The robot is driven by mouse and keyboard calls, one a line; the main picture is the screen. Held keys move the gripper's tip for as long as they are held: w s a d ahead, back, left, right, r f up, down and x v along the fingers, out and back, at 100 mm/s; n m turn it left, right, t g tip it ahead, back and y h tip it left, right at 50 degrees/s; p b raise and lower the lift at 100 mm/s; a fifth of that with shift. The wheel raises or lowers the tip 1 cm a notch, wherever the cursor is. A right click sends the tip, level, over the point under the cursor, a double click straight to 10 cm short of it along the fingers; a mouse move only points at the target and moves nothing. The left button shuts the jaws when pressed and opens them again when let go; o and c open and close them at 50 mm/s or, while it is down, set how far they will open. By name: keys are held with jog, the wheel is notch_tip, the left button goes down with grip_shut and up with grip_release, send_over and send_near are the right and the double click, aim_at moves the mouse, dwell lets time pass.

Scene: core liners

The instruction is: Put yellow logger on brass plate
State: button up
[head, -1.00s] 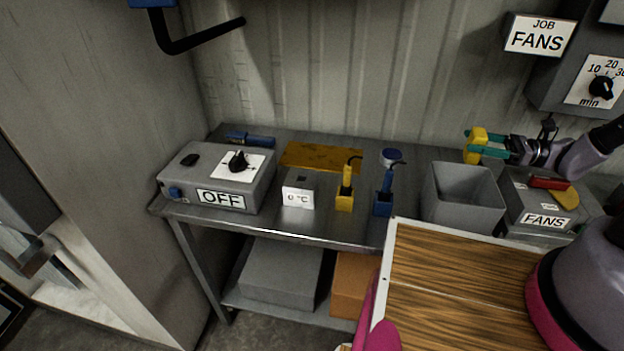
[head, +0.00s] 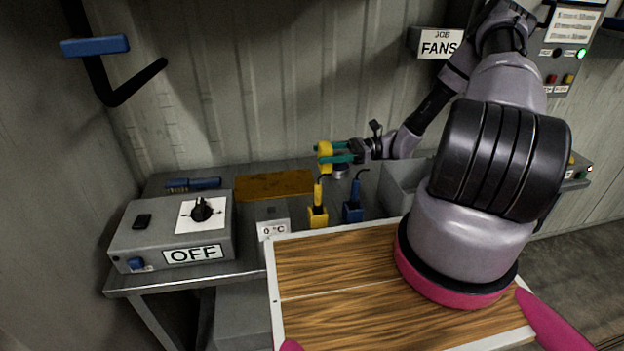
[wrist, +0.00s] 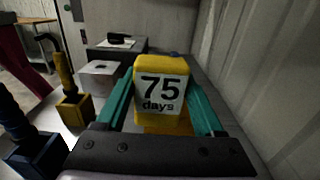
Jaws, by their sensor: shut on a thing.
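The yellow logger (head: 325,156) is a small yellow block held between the green fingers of my gripper (head: 338,157). The brass plate (head: 268,185) lies flat at the back of the metal bench, left of the held logger. In the wrist view a strip of brass colour shows just below the logger, partly hidden by it. The logger is above the bench, to the right of the plate in the head view.
A yellow probe in its holder (head: 318,215) and a blue one (head: 353,210) stand upright below my gripper. A "0 °C" box (head: 273,222) is in front of the plate. A grey box marked OFF (head: 172,233) is at left, a grey bin (head: 400,190) at right.

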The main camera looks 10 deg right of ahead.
jog(key=shift+a+f, duration=0.15)
jog(key=shift+f, duration=0.45)
jog(key=shift+a+f, duration=0.15)
jog(key=shift+f, duration=0.4)
notch_tip(320, 180, down, 4)
jog(key=shift+f, duration=0.2)
jog(key=o, duration=1.5)
